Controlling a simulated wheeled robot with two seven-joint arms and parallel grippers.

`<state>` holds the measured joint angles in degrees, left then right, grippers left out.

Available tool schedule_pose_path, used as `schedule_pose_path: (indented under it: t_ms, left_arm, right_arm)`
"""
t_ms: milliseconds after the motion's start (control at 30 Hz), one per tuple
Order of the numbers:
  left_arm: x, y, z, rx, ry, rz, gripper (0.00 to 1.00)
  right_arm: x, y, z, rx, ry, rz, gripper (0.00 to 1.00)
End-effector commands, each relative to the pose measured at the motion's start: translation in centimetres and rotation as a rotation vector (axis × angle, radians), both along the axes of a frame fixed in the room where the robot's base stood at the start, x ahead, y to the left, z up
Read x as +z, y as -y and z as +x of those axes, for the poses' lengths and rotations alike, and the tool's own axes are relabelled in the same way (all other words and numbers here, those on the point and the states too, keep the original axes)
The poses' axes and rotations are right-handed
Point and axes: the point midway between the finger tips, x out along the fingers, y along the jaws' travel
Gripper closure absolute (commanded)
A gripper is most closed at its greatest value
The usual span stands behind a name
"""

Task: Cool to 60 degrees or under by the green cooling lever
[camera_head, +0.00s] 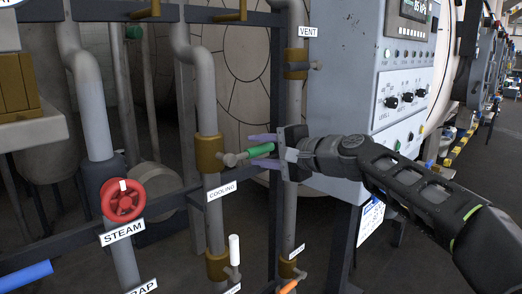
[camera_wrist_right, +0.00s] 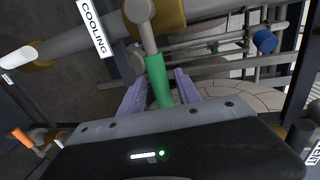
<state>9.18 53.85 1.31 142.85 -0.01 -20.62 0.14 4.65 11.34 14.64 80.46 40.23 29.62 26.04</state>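The green cooling lever (camera_head: 260,150) points right from a brass valve (camera_head: 210,153) on a grey pipe, above the COOLING label (camera_head: 221,190). My right gripper (camera_head: 262,152) is at the lever, with its two purple fingers above and below it. In the right wrist view the green lever (camera_wrist_right: 158,82) lies between the two fingers of the gripper (camera_wrist_right: 160,92), with gaps showing on both sides. The gripper looks open around the lever. A display (camera_head: 414,9) on the grey control cabinet is cut by the top edge, and I cannot read a temperature. My left gripper is not in view.
The red STEAM handwheel (camera_head: 123,200) is at the left. A white lever (camera_head: 234,250) and an orange lever (camera_head: 289,286) are below. The VENT valve (camera_head: 297,66) is above my gripper. The control cabinet (camera_head: 345,70) stands close behind my right arm.

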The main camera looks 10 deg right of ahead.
Motion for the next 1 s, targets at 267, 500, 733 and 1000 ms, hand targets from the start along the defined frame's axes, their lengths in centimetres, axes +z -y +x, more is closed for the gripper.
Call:
schedule_pose_path:
  t_ms: [267, 500, 733, 1000]
  left_arm:
    - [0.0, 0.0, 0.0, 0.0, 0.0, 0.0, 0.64]
    - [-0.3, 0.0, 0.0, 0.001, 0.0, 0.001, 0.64]
    - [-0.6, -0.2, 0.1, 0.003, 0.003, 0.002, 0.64]
    - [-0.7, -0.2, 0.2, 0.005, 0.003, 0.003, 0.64]
  right_arm:
    - [0.1, 0.2, 0.0, -0.002, 0.001, -0.002, 0.58]
    - [0.4, 1.4, -1.6, -0.004, 0.002, -0.003, 0.58]
    - [1.2, 3.6, -4.7, -0.003, 0.003, -0.002, 0.58]
    - [1.5, 4.6, -6.1, -0.001, 0.001, -0.001, 0.58]
